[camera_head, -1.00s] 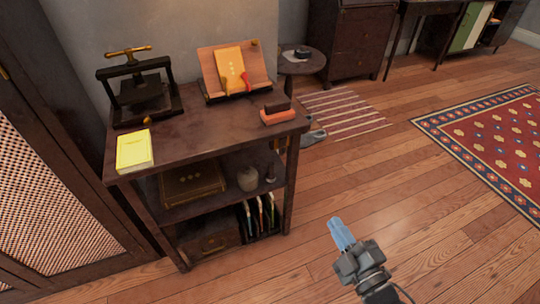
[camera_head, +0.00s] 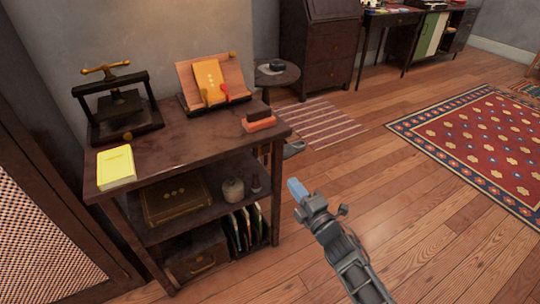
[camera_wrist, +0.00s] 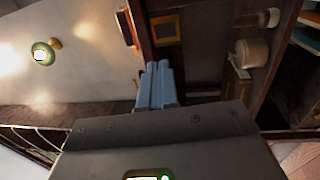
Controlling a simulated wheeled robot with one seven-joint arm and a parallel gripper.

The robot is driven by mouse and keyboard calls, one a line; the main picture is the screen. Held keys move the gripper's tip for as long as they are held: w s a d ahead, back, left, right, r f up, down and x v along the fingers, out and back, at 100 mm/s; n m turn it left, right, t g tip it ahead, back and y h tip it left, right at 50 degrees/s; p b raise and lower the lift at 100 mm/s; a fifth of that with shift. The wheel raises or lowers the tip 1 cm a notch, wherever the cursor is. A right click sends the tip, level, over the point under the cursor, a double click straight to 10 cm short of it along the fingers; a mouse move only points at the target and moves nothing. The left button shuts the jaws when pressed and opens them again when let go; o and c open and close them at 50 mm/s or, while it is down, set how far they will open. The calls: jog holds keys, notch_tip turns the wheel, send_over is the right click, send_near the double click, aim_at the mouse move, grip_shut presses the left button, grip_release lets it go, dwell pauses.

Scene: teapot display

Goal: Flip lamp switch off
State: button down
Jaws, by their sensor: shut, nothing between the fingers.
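My gripper (camera_head: 297,189) has blue fingers and is shut and empty. It is in the air just right of the shelf unit in the head view. Its fingers (camera_wrist: 158,84) point toward the shelf unit in the wrist view. A small round fixture with a green rim and brass mount (camera_wrist: 43,52) is on the pale wall at the left of the wrist view. Its centre is bright, and it looks like a lit lamp. I cannot make out a switch on it. No lamp or switch is clear in the head view.
The wooden shelf unit (camera_head: 185,158) carries a press (camera_head: 118,105), a yellow book (camera_head: 116,167), a book stand (camera_head: 216,84) and an orange-and-dark block (camera_head: 259,120). A small round table (camera_head: 277,75) stands behind it. Floor at the right is clear up to the red rug (camera_head: 480,140).

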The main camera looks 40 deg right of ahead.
aim_at(266, 146)
jog(key=shift+w, duration=0.1)
jog(key=x, duration=1.4)
jog(key=shift+b, duration=0.3)
jog(key=shift+w, duration=0.1)
jog(key=shift+w+d+r, duration=0.1)
jog(key=shift+r, duration=0.1)
